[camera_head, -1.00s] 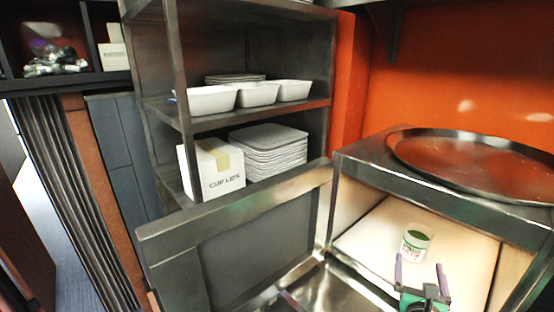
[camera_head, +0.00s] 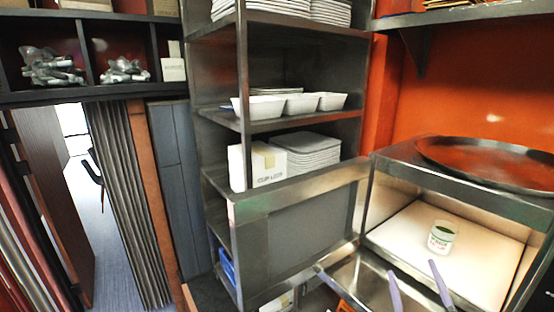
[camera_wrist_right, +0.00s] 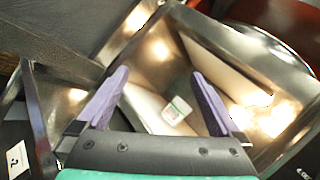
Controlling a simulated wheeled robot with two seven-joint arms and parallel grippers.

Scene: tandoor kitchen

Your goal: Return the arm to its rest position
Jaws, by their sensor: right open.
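A small white jar with a green top and a printed label (camera_head: 442,237) stands upright on the pale floor of an open metal compartment (camera_head: 500,262). My right gripper (camera_head: 412,268) is at the bottom of the head view, in front of the compartment. In the right wrist view the jar (camera_wrist_right: 176,110) shows beyond the open fingers (camera_wrist_right: 159,73).
An open metal door (camera_head: 300,233) stands left of the compartment. A large round pan (camera_head: 490,160) lies on top. A metal shelf rack (camera_head: 300,125) holds white bowls, stacked trays and a cup-lids box (camera_head: 255,166). A pleated curtain (camera_head: 125,200) hangs at the left.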

